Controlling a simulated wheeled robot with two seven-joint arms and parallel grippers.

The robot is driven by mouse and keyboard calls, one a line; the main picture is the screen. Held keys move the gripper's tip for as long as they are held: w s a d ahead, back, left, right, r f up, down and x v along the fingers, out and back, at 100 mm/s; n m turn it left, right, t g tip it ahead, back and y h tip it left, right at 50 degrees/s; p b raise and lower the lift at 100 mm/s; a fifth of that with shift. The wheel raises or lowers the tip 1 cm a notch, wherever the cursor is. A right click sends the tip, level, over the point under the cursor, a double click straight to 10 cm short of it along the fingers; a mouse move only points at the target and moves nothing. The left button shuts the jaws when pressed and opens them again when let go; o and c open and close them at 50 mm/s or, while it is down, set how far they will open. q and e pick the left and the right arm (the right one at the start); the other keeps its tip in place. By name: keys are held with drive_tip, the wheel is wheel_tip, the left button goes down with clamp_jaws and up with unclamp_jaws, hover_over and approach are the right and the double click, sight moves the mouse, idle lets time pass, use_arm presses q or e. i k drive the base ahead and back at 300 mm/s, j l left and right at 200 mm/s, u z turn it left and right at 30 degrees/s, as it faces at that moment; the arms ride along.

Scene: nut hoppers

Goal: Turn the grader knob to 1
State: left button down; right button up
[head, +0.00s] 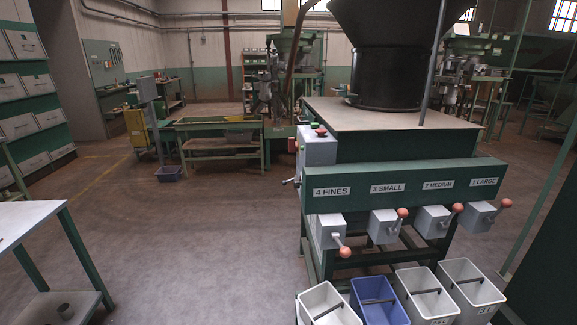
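The green grader machine (410,188) stands at the right, with a row of outlets labelled 4 FINES, 3 SMALL, 2 MEDIUM and 1 LARGE. A small dark knob or handle (292,182) sticks out at the left end below the box. I cannot tell whether it is the grader knob, and no dial setting is readable. Neither gripper is in view.
Levers with orange balls, such as the FINES lever (344,252), jut from the grey outlets. Below stand white bins (326,303) and a blue bin (379,299). A white-topped table (27,219) is at the left. Open floor (190,235) lies between.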

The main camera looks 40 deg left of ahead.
sight(297, 182)
drive_tip(key=u, duration=0.9)
drive_tip(key=i+j, duration=0.1)
drive_tip(key=j, duration=0.15)
drive_tip(key=i+j, duration=0.15)
drive_tip(key=j+z, duration=0.05)
drive_tip(key=j, duration=0.05)
